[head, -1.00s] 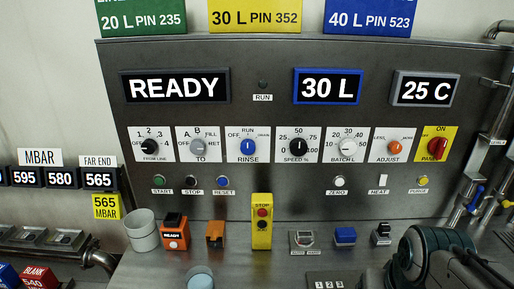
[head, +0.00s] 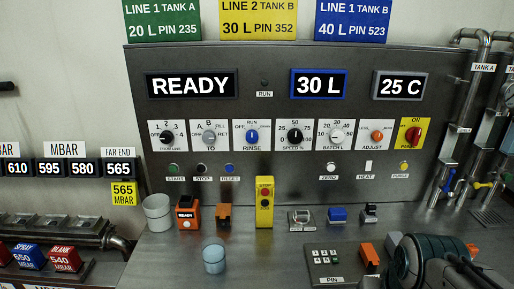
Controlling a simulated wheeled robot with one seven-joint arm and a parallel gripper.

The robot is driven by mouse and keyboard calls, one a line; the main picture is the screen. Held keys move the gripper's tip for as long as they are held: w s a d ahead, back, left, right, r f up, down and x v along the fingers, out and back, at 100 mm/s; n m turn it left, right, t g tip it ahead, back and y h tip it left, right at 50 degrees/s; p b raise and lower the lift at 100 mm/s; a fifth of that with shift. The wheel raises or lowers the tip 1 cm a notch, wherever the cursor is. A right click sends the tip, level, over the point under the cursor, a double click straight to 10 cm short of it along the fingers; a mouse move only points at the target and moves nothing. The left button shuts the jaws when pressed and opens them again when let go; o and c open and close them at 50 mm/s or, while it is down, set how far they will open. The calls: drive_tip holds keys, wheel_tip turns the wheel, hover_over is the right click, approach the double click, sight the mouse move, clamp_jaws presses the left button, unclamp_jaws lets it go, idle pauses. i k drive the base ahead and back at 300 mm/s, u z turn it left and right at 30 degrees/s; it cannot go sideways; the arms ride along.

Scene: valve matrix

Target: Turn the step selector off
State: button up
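No knob label that I can read says "step". The blue rotary knob (head: 252,136) on the panel, labelled RINSE, has OFF at its upper left and RUN above it. Its pale pointer mark looks upright, toward RUN. A grey knob (head: 209,137) labelled TO and a black FROM LINE knob (head: 166,137) are to its left. The black SPEED % knob (head: 294,136) is to its right. Part of my arm shows at the lower right, well away from the knobs. My gripper's fingertips are not in view.
The READY display (head: 190,85) is above the knobs. A yellow stop box (head: 264,203), an orange READY box (head: 188,213), a grey cup (head: 157,213) and a bluish cup (head: 214,259) stand on the counter. A PIN keypad (head: 328,260) lies near my arm.

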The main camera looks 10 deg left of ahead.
sight(252, 136)
drive_tip(key=z, duration=0.05)
drive_tip(key=i, duration=0.5)
drive_tip(key=u, duration=1.6)
